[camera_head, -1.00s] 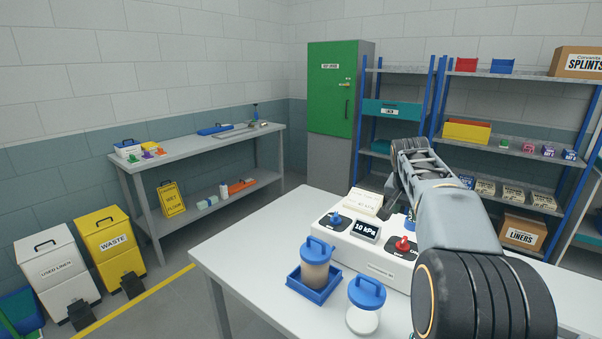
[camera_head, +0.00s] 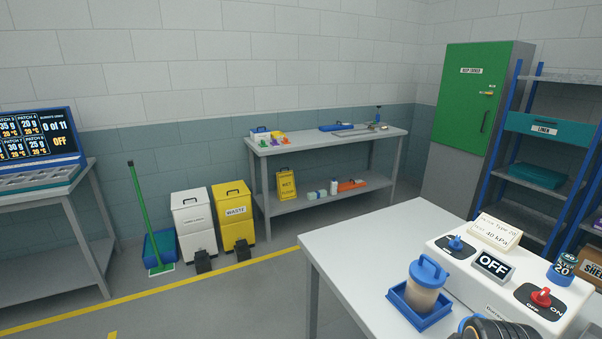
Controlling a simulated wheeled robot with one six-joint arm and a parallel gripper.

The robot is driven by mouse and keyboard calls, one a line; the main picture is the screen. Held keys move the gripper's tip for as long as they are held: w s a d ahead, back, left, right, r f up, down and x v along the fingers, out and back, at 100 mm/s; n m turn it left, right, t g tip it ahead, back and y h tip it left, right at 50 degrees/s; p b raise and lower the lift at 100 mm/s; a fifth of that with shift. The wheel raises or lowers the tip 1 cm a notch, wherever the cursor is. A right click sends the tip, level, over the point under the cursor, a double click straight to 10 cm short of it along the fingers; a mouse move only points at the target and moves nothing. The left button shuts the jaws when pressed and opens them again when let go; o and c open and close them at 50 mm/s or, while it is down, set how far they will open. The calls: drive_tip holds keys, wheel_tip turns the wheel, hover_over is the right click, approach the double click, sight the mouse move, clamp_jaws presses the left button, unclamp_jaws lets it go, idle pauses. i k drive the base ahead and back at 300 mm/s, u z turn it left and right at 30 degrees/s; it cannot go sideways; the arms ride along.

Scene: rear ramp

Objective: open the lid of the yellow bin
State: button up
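The yellow bin (camera_head: 234,222) stands on the floor against the far wall, marked WASTE. Its lid (camera_head: 231,190) is shut and has a dark handle on top. A black pedal (camera_head: 242,250) sticks out at its front foot. The white bin (camera_head: 194,225) stands close on its left, also with its lid shut. My gripper is out of view; only a small dark part of my arm shows at the bottom right edge, far from the bin.
A white table (camera_head: 345,250) at the right holds a suction unit (camera_head: 490,285) and a blue-lidded jar (camera_head: 424,285). A grey bench (camera_head: 330,145) stands right of the bins. A green broom (camera_head: 142,210) leans at their left. The floor before the bins is clear, crossed by a yellow line.

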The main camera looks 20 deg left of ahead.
sight(222, 191)
drive_tip(key=u, duration=1.5)
drive_tip(key=i, duration=4.4)
drive_tip(key=z, duration=3.15)
drive_tip(key=i, duration=1.95)
